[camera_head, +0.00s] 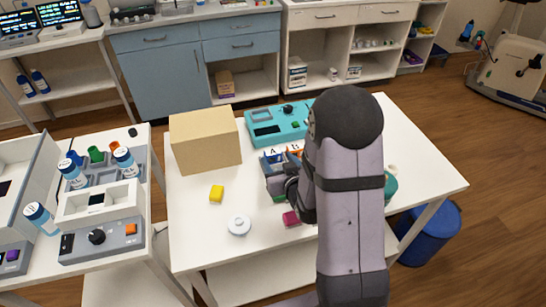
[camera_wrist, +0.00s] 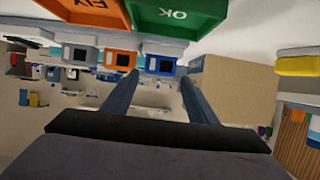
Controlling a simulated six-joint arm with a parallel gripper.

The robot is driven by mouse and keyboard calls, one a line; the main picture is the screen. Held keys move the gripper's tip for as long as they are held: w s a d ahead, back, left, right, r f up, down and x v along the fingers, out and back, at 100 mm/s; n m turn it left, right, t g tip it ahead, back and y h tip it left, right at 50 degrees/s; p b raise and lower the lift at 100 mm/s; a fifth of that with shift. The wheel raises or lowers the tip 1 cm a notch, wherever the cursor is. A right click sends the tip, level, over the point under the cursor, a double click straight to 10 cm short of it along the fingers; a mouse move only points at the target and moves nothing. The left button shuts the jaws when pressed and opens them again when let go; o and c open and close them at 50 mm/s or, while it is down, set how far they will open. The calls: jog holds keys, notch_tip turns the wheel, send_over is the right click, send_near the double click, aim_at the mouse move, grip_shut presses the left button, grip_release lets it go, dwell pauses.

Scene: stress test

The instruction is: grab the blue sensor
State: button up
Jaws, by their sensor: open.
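In the wrist view, which shows the place upside down, a blue block with a dark face (camera_wrist: 161,65), which looks like the blue sensor, appears between my fingertips. My gripper (camera_wrist: 159,78) is open, with nothing visible held between its two fingers. An orange block with a dark face (camera_wrist: 120,59) is beside the blue one, near the left fingertip. Whether the fingers touch either is unclear. In the head view, blue and orange parts show by the A and B labels (camera_head: 272,156), just left of my arm. My arm hides most of the gripper there.
A cardboard box (camera_head: 205,140), teal device (camera_head: 277,125), yellow block (camera_head: 216,193) and white round lid (camera_head: 239,224) stand on the white table (camera_head: 195,235).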

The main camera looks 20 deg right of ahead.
aim_at(274, 154)
jog(key=shift+p+x, duration=0.55)
jog(key=shift+x, duration=1.7)
jog(key=shift+r, duration=0.1)
jog(key=c, duration=0.9)
jog(key=shift+r, duration=0.1)
jog(key=shift+r, duration=4.95)
